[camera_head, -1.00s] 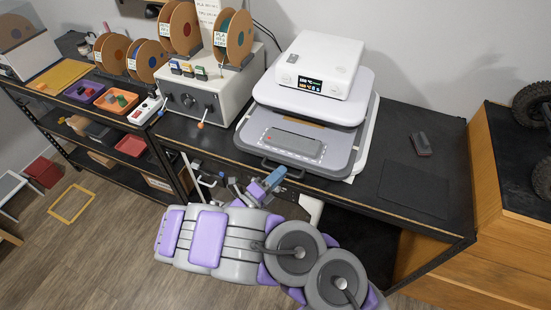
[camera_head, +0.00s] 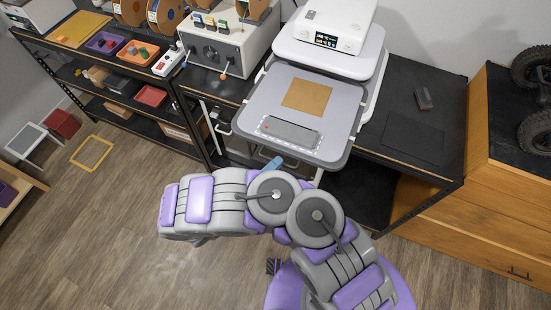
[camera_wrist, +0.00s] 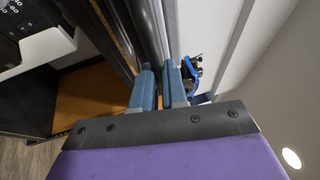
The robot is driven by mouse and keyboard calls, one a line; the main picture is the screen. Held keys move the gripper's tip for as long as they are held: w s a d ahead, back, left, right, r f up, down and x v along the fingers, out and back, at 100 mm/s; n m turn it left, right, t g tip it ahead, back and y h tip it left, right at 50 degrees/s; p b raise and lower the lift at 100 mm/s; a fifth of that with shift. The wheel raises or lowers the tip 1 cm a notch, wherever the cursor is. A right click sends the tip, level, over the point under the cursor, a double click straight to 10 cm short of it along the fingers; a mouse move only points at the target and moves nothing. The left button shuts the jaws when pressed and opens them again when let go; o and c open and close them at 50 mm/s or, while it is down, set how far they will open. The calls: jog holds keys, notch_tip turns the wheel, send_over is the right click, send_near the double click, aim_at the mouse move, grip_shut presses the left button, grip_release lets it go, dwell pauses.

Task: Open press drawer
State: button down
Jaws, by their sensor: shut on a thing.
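The press (camera_head: 327,45) is a white machine with a small lit display on top, standing on the black bench. Its grey drawer (camera_head: 262,92) is pulled well out toward me and overhangs the bench's front edge. A tan square sheet (camera_head: 307,96) and a dark grey flat bar (camera_head: 291,131) lie on the drawer. My gripper (camera_head: 273,164) is at the drawer's front edge, mostly hidden by my arm. In the wrist view, my gripper's blue fingers (camera_wrist: 159,84) are close together on a grey part at the drawer front, apparently its handle. The grip itself is partly hidden.
A grey control box (camera_head: 214,52) with filament spools stands left of the press. A shelf with an orange tray (camera_head: 132,51) is further left. A small dark object (camera_head: 423,98) lies on the bench to the right. Wooden floor is open in front.

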jog(key=shift+s+f, duration=0.15)
jog(key=shift+f, duration=0.05)
jog(key=c, duration=1.6)
grip_release()
jog(key=o, duration=0.4)
jog(key=shift+r, duration=0.1)
jog(key=shift+o, duration=0.2)
jog(key=shift+a, duration=0.1)
jog(key=v, duration=1.7)
jog(key=shift+a, duration=0.1)
